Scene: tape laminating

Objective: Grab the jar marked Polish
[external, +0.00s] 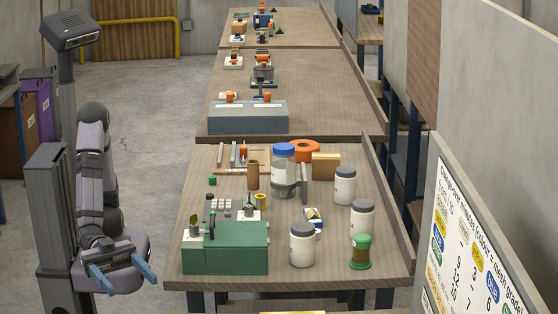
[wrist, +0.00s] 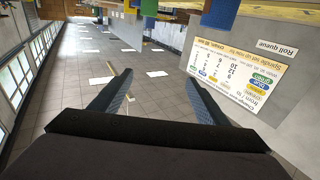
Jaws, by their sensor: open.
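Three white jars with dark lids stand upright on the near bench: a front jar (external: 302,246), a right jar (external: 362,217) and a back jar (external: 344,187). Their labels are too small to read, so I cannot tell which is marked Polish. A clear jar with a blue lid (external: 284,165) stands behind them to the left. My gripper (external: 123,276) is open and empty, left of the bench and apart from it. In the wrist view my gripper (wrist: 155,92) shows two spread blue-grey fingers with only floor between them; no jar is seen there.
A green box machine (external: 225,248) sits at the bench's front left. A green and orange spool (external: 361,252) stands at the front right, beside the jars. An orange tape roll (external: 305,150) and a tan block (external: 326,166) lie behind. A raised edge (external: 385,200) runs along the bench's right side.

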